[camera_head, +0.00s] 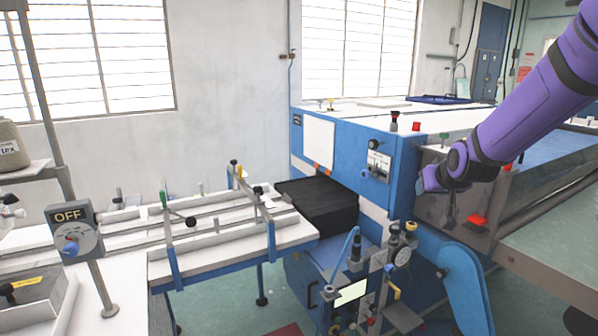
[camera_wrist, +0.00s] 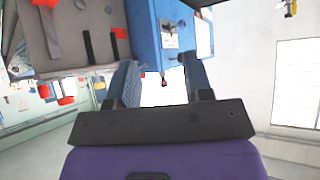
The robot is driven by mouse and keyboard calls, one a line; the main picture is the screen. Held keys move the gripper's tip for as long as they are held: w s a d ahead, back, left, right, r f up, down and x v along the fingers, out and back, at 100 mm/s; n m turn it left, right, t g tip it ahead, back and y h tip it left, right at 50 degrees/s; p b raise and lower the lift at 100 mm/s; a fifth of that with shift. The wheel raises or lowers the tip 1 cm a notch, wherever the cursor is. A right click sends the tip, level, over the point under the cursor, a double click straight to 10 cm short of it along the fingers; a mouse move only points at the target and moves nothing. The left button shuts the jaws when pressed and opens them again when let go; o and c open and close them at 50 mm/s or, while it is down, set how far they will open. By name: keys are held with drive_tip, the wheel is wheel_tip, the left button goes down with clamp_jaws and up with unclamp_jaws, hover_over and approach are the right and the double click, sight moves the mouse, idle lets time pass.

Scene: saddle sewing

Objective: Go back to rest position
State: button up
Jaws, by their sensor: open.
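My purple arm comes in from the upper right in the head view and reaches down to the left, in front of the blue machine (camera_head: 345,150). Its end is near a grey metal panel with red knobs on the machine's right side. In the wrist view my gripper (camera_wrist: 158,75) has its two fingers well apart with nothing between them. The blue machine also shows behind the fingers in the wrist view (camera_wrist: 150,45). The fingertips are not clear in the head view.
A white table (camera_head: 220,243) with rails and blue clamps stands left of the machine's black opening (camera_head: 320,203). An OFF switch box (camera_head: 72,230) stands at far left. Valves and a gauge (camera_head: 401,257) sit low in front.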

drive_tip(key=s+a+r+g, duration=0.1)
drive_tip(key=s+r, duration=0.3)
drive_tip(key=s, duration=1.3)
drive_tip(key=s+a+r+g, duration=0.1)
drive_tip(key=s+r+g, duration=0.2)
drive_tip(key=s, duration=1.5)
wheel_tip(320, 180, up, 2)
drive_tip(key=shift+s+g, duration=0.3)
drive_tip(key=shift+g, duration=0.1)
